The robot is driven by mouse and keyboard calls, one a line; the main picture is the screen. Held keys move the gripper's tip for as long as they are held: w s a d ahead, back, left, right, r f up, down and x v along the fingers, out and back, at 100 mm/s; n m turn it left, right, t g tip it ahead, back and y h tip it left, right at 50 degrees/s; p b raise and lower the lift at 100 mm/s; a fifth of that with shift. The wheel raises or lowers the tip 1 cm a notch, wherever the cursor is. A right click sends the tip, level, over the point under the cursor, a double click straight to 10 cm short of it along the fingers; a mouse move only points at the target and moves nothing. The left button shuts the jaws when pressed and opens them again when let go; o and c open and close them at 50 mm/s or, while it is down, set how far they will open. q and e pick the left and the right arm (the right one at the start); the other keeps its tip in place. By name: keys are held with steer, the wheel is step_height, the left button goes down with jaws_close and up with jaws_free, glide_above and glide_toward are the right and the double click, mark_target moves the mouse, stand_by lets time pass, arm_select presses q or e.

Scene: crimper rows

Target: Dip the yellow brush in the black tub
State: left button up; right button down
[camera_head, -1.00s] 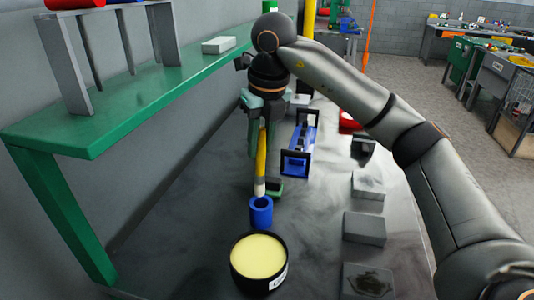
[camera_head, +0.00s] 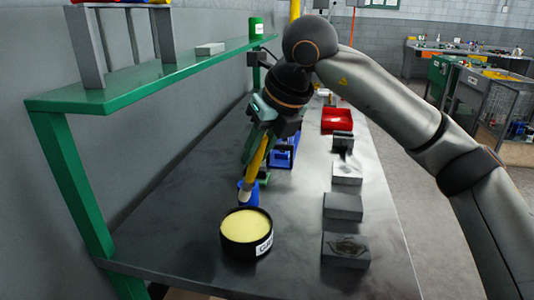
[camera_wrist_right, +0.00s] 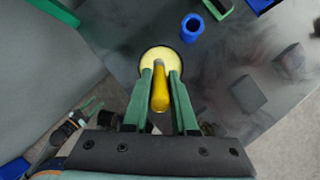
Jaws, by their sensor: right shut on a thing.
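The yellow brush (camera_head: 257,160) is held in my right gripper (camera_head: 262,138), which is shut on its handle. The brush hangs tilted, its pale lower end down and slightly left, in front of the blue cup and just above and behind the black tub in the head view. The black tub (camera_head: 237,250) stands upright on the bench, with pale yellow contents and a white label. In the right wrist view, the brush (camera_wrist_right: 160,95) sits between the green fingers, over the tub's yellow contents (camera_wrist_right: 159,53); its tip is hard to make out there.
A blue cup (camera_head: 254,197) stands just behind the tub. Grey blocks (camera_head: 343,207) line the right side of the bench (camera_head: 300,240), with a red bin (camera_head: 337,120) farther back. A blue rack is partly hidden behind my gripper. A green shelf (camera_head: 150,84) overhangs the left.

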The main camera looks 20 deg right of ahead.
mark_target(251, 190)
steer(key=shift+w+f+b, duration=0.1)
steer(key=shift+f+b, duration=0.5)
steer(key=shift+f, duration=0.2)
step_height(251, 190, down, 4)
steer(key=b, duration=0.2)
steer(key=shift+r+b, duration=0.25)
steer(key=shift+b, duration=0.15)
steer(key=shift+f, duration=0.3)
steer(key=shift+f+b, duration=0.15)
steer(key=shift+b, duration=0.15)
steer(key=shift+f, duration=0.2)
steer(key=shift+f+b, duration=0.45)
steer(key=shift+b, duration=0.05)
steer(key=shift+f, duration=0.15)
stand_by(0.5)
